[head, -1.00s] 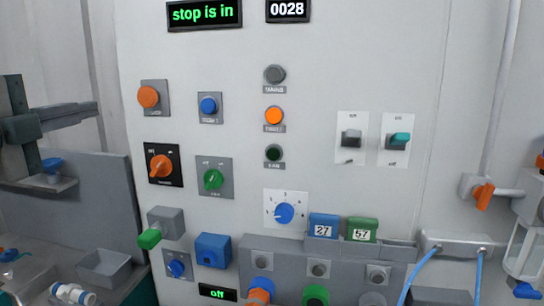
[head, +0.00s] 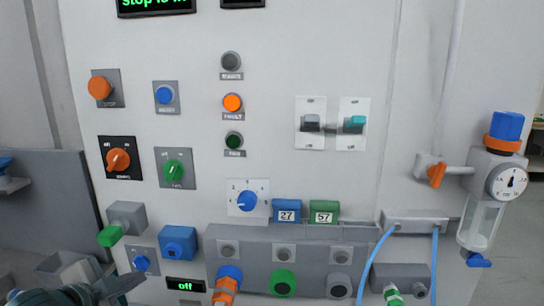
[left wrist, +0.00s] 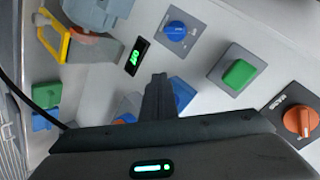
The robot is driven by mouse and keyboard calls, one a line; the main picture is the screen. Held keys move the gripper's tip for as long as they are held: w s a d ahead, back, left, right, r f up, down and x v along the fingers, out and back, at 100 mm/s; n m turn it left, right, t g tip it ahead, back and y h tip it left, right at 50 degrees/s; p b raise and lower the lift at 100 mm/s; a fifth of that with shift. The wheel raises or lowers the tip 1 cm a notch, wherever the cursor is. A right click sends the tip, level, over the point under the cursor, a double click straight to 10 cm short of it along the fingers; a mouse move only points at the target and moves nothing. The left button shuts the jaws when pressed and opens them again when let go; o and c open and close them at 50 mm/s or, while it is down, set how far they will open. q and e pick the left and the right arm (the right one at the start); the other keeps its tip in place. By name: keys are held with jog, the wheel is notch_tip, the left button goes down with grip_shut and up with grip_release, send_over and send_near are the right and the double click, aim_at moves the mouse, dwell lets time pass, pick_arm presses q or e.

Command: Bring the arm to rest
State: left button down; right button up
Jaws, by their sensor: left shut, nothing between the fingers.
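My left gripper (head: 124,284) comes in at the lower left of the head view, in front of the panel's lower left corner. Its fingers are shut and empty. In the left wrist view the closed fingers (left wrist: 158,97) point at the panel, with a blue part partly hidden behind them. My right gripper is not in view.
The light grey panel (head: 280,60) carries knobs, lamps and switches. Blue hoses (head: 373,262) hang at the lower right, beside a gauge with a clear bowl (head: 483,225).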

pick_arm(q)
jog(key=s+d+f+n+g, duration=0.2)
jog(key=s+f, duration=0.3)
jog(key=f, duration=0.5)
jog(key=s+d+f+n+g, duration=0.1)
jog(key=s+d+f+n, duration=0.15)
jog(key=s+f, duration=0.5)
jog(key=s+d+f+n+g+y, duration=0.1)
jog(key=s+f+n+g, duration=0.2)
jog(key=s+f, duration=0.6)
jog(key=s+d+f+n+g, duration=0.2)
jog(key=s+f, duration=0.5)
jog(key=s, duration=0.3)
notch_tip(320, 180, down, 28)
jog(key=s+g+b, duration=0.1)
jog(key=g, duration=0.1)
jog(key=s+a+f, duration=0.1)
jog(key=s+f, duration=0.8)
jog(key=s+a+f+b, duration=0.1)
jog(key=s+a+f, duration=0.1)
jog(key=s+f, duration=0.7)
jog(key=shift+s+a+f+g+y, duration=0.15)
jog(key=shift+a+f+g+y, duration=0.2)
jog(key=shift+f, duration=0.4)
